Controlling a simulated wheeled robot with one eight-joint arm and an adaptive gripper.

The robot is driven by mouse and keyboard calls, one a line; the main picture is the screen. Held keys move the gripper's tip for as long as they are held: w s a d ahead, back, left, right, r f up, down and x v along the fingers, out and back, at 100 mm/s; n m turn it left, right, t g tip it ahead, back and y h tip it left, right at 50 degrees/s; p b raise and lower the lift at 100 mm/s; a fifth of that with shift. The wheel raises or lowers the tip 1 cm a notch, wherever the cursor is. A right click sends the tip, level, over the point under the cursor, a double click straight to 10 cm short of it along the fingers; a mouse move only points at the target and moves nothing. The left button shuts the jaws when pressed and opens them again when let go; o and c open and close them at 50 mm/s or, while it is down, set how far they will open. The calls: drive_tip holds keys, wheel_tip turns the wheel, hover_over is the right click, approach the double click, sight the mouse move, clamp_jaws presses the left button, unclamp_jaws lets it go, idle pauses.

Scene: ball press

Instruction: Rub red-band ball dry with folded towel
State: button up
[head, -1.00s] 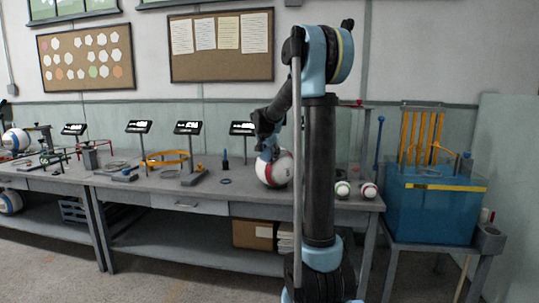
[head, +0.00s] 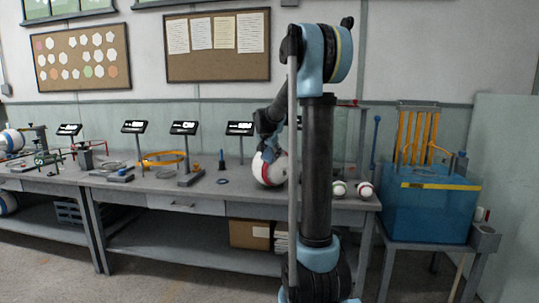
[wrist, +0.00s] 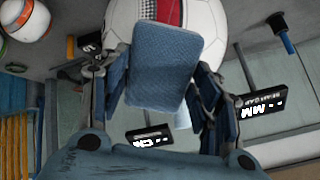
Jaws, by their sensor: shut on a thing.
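The red-band ball (head: 265,172) is large and white with a red band. It rests on the workbench (head: 225,200) left of my arm's column; the arm hides part of its right side. In the wrist view the ball (wrist: 201,30) is at the top, with a strip of red band (wrist: 168,12) showing. My gripper (wrist: 160,75) is shut on the folded towel (wrist: 165,60), a blue textured pad. The towel overlaps the ball in that view and seems to press against it. In the head view my gripper (head: 269,148) is at the ball's top.
Small digital displays (head: 184,128) line the bench's back. A yellow ring (head: 162,158) lies to the left. Two small balls (head: 364,189) sit near the bench's right end. A blue water tank (head: 430,212) stands beyond it. A blue-handled tool (head: 222,160) is left of the ball.

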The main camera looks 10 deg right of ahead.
drive_tip(key=shift+w+a, duration=0.2)
drive_tip(key=shift+a, duration=0.4)
drive_tip(key=shift+w+a, duration=0.2)
drive_tip(key=shift+a, duration=0.4)
drive_tip(key=shift+s+d, duration=0.25)
drive_tip(key=shift+d, duration=0.5)
drive_tip(key=shift+s+d, duration=0.25)
drive_tip(key=shift+d, duration=0.45)
drive_tip(key=shift+w+a, duration=0.25)
drive_tip(key=shift+a, duration=0.5)
drive_tip(key=shift+w+a, duration=0.25)
drive_tip(key=shift+a, duration=0.45)
drive_tip(key=shift+s+r, duration=0.1)
drive_tip(key=shift+v, duration=2.9)
